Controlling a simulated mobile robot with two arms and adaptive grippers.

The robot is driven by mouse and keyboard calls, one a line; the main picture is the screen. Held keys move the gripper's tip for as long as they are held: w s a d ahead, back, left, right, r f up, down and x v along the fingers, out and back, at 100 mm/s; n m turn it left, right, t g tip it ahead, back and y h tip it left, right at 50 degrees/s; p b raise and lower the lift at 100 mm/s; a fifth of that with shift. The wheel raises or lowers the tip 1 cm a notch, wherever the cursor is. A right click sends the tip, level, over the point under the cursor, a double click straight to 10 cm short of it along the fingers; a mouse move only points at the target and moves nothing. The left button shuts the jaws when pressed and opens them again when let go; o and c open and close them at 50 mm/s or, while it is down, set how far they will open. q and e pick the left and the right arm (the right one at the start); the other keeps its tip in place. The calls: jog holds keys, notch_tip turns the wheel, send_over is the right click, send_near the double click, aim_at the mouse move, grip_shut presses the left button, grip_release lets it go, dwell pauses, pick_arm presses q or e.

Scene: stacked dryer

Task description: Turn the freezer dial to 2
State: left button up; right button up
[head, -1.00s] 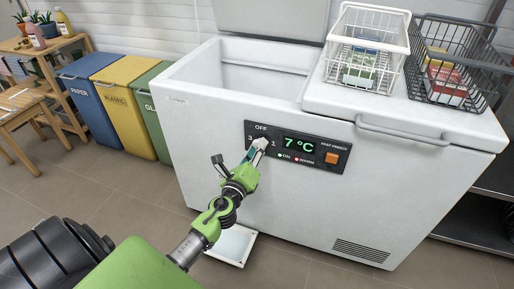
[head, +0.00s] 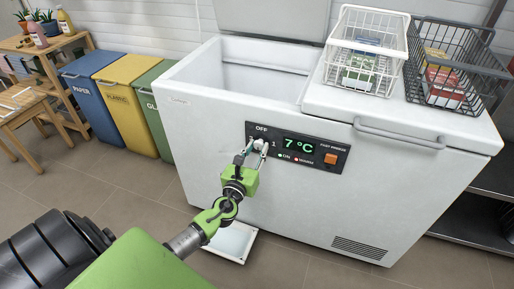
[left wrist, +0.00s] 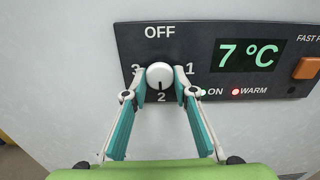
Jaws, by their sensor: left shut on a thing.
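The freezer (head: 330,200) is a white chest with its left lid raised. Its black control panel (head: 318,152) has OFF at the top, 1 at right, 2 at the bottom and 3 at left around the dial. The white round dial (left wrist: 160,74) has a dark mark that points down at 2 in the left wrist view. My left gripper (head: 254,150) has its two teal fingertips on either side of the dial, shut on it; the left wrist view shows this grip (left wrist: 161,90) closely. The display (left wrist: 248,55) reads 7 °C, and the red WARM lamp (left wrist: 236,92) is lit.
An orange fast-freeze switch (head: 330,159) sits on the panel's right. A white basket (head: 366,60) and a dark basket (head: 444,80) stand on the closed lid. Blue (head: 88,115), yellow and green bins stand left. A white tray (head: 232,243) lies on the floor below the gripper.

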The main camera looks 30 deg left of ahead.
pick_arm(q)
jog(key=shift+f+m, duration=0.1)
jog(key=shift+m, duration=0.2)
pick_arm(e)
jog(key=shift+s+f, duration=0.15)
jog(key=shift+f, duration=0.2)
pick_arm(q)
jog(key=o, duration=1.1)
jog(key=shift+s, duration=0.15)
jog(key=v, duration=1.1)
jog(key=shift+s+d, duration=0.1)
jog(key=shift+s, duration=0.25)
